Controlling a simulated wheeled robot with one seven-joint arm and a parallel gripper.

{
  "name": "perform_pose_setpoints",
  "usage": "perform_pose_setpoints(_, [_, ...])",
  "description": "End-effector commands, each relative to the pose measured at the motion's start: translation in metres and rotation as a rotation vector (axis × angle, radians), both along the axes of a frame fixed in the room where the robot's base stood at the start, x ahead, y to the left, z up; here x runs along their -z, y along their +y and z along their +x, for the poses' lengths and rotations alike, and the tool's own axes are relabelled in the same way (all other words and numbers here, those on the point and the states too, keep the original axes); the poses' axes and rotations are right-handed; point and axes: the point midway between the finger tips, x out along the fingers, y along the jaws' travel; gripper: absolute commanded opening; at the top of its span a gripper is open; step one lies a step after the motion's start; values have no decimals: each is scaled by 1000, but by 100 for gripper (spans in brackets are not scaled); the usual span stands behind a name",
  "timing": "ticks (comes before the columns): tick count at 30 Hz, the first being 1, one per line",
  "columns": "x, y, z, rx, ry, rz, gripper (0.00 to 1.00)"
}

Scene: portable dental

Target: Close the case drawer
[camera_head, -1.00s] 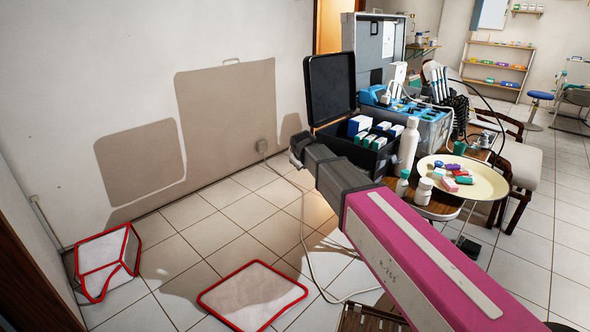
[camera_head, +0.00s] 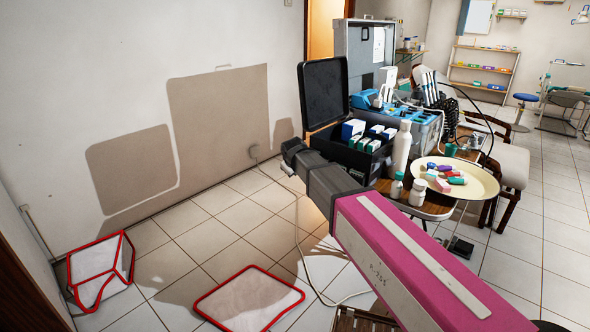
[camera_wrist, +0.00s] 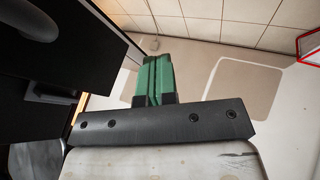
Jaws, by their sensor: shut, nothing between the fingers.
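The black case (camera_head: 345,157) stands on the wooden table with its lid (camera_head: 324,93) open, holding blue, white and green boxes. My gripper (camera_head: 289,153) is at the left of this case, in front of the wall; its fingers are too small to make out there. In the wrist view, its green fingers (camera_wrist: 154,80) are shut together and empty. A dark panel (camera_wrist: 55,55) with a curved handle (camera_wrist: 28,18) and a second, smaller handle-like bar (camera_wrist: 50,95) fills the left of that view, beside and apart from the fingers. I cannot tell which dark part is the drawer, or how far it is out.
A white bottle (camera_head: 401,148) and smaller bottles stand right of the case. A round cream tray (camera_head: 480,190) with several coloured items is farther right. A blue-grey unit (camera_head: 420,128) and grey case (camera_head: 366,55) stand behind.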

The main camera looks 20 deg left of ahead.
Motion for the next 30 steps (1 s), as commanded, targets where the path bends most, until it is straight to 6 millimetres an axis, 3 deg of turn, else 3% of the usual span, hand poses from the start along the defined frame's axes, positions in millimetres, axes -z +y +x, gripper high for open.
perform_pose_setpoints(6, [-39,-10,-29,0,-2,2,0])
perform_pose_setpoints(12, [-65,-14,-48,0,-1,1,0])
perform_pose_setpoints(22, [-81,-19,-59,-31,2,-33,0])
perform_pose_setpoints(30, [-91,-39,-68,-292,24,-276,0])
